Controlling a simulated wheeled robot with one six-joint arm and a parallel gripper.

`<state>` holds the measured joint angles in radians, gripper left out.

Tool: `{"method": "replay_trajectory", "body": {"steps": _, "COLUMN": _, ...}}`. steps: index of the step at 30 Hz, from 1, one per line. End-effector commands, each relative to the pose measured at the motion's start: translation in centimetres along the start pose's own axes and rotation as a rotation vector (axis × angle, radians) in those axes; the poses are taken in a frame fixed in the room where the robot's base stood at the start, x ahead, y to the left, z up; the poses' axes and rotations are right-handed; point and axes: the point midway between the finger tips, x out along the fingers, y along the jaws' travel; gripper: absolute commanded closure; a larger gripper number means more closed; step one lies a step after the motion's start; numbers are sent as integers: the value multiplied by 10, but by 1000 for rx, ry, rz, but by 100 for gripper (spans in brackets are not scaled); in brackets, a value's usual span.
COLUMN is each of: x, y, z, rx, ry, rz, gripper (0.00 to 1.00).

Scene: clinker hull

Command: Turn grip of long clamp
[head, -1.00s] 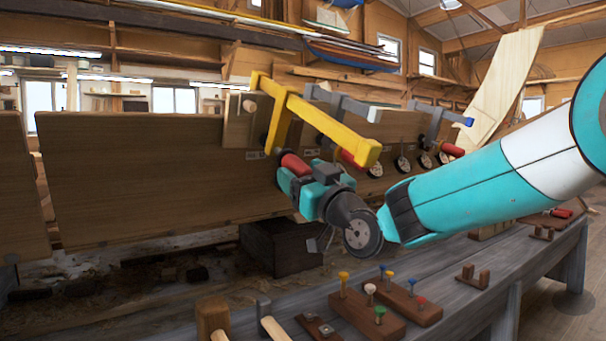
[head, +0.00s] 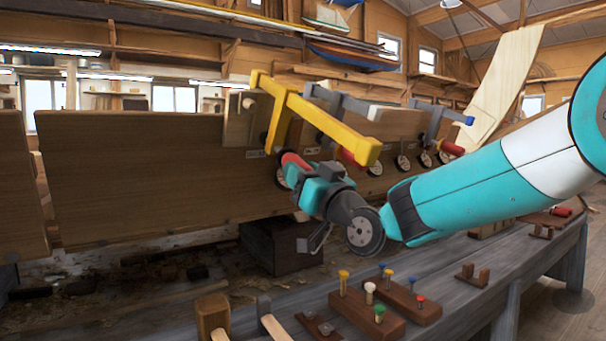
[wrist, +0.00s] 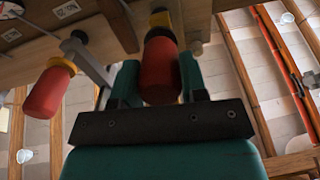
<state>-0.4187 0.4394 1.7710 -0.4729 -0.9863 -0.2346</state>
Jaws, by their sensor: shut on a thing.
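The long yellow clamp (head: 325,123) sits over the top edge of the hull plank, its bar reaching out toward me. Its red grip (head: 296,160) hangs at the lower end; it also shows in the wrist view (wrist: 160,68). My gripper (head: 290,172) is shut on this grip from below, with one teal finger on each side of it in the wrist view. The gripper body hides part of the grip in the head view. A second red grip (wrist: 47,92) hangs apart to the left in the wrist view.
A grey clamp (head: 347,104) and a blue-tipped clamp (head: 441,116) stand farther along the plank (head: 160,170), with round dials (head: 403,163) near them. Below my arm, the bench (head: 465,300) holds mallets and wooden blocks with coloured pegs (head: 370,312).

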Motion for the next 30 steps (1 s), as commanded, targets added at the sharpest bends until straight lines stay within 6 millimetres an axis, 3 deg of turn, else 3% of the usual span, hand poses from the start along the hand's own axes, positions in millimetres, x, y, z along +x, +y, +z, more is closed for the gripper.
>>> {"method": "replay_trajectory", "body": {"steps": 30, "x": 0, "y": 1, "z": -1, "rx": 966, "ry": -1, "rz": -56, "gripper": 84}}
